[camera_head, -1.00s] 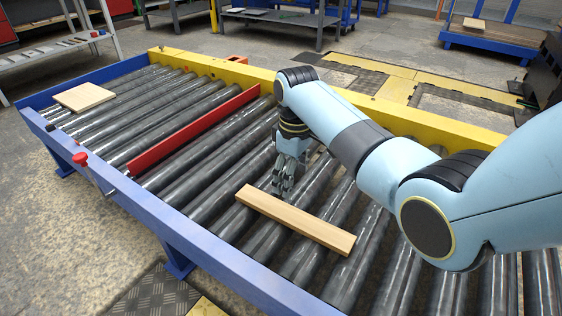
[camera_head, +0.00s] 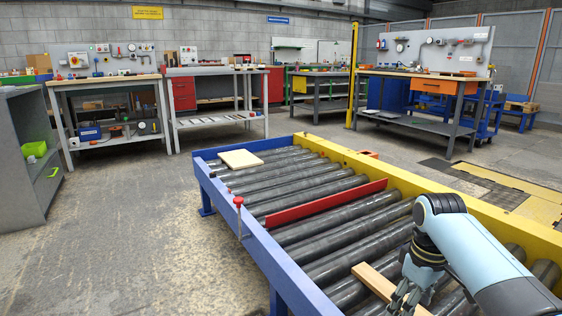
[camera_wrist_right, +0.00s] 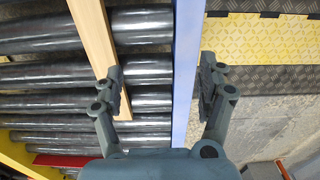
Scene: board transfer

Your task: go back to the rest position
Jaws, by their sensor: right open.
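My right gripper (camera_head: 404,298) is low at the right of the head view, in front of part of a long wooden board (camera_head: 376,283). The board lies on the rollers, and its near end runs out of the picture. In the right wrist view my right gripper (camera_wrist_right: 162,82) is open, with nothing between its fingers. The blue side rail shows between and beyond them. The long board (camera_wrist_right: 95,42) passes behind the left finger there. I cannot tell whether they touch. My left gripper is not in view.
The roller conveyor has a blue rail (camera_head: 272,245), a yellow rail (camera_head: 400,180) and a red divider (camera_head: 325,203). A square board (camera_head: 240,159) lies at its far end. A red-knobbed post (camera_head: 239,203) stands at the blue rail. Workbenches (camera_head: 105,90) line the back. Floor at left is clear.

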